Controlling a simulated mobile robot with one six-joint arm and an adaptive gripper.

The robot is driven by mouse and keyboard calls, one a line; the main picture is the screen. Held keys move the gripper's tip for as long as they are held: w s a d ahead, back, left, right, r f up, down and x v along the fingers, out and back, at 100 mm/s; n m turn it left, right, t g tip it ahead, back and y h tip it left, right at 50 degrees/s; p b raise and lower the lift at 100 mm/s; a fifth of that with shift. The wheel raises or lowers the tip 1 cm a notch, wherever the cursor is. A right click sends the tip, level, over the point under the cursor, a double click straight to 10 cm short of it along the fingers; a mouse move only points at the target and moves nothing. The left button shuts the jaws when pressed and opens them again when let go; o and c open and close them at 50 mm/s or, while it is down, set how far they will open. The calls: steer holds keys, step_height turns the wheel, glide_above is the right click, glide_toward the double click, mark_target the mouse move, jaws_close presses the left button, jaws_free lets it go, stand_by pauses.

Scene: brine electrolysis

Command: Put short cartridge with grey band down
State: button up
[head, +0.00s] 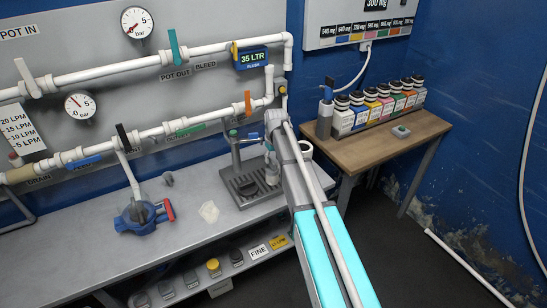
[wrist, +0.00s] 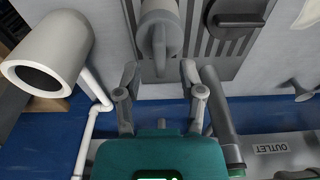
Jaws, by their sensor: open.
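The short cartridge appears to be the pale grey-white cylinder with a grey band (wrist: 160,14) at the top middle of the wrist view. It is over or on a grooved grey tray (wrist: 200,48); I cannot tell if it touches it. A pale piece at the tray's right side in the head view (head: 272,169) looks like the same cartridge, partly hidden by my arm. My gripper (wrist: 159,70) is open, its two fingers apart on either side of the cartridge's near end. In the head view my arm hides most of the gripper.
A hollow white cylinder (wrist: 50,55) is close on the left in the wrist view. A grey upright post (wrist: 220,110) stands close to the right finger. Several bottles (head: 375,105) stand on the wooden table (head: 428,128).

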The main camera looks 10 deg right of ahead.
step_height(320, 180, up, 8)
steer(key=s+p, duration=0.1)
steer(key=p, duration=0.6)
steer(key=shift+d+r+p, duration=0.15)
steer(key=shift+p, duration=0.2)
steer(key=shift+s, duration=0.1)
stand_by(0.3)
steer(key=s+m+g, duration=0.1)
steer(key=s+m, duration=0.2)
steer(key=s, duration=2.4)
steer(key=shift+s+m, duration=0.3)
steer(key=shift+s, duration=0.05)
steer(key=shift+f+b, duration=0.75)
steer(key=shift+f, duration=0.1)
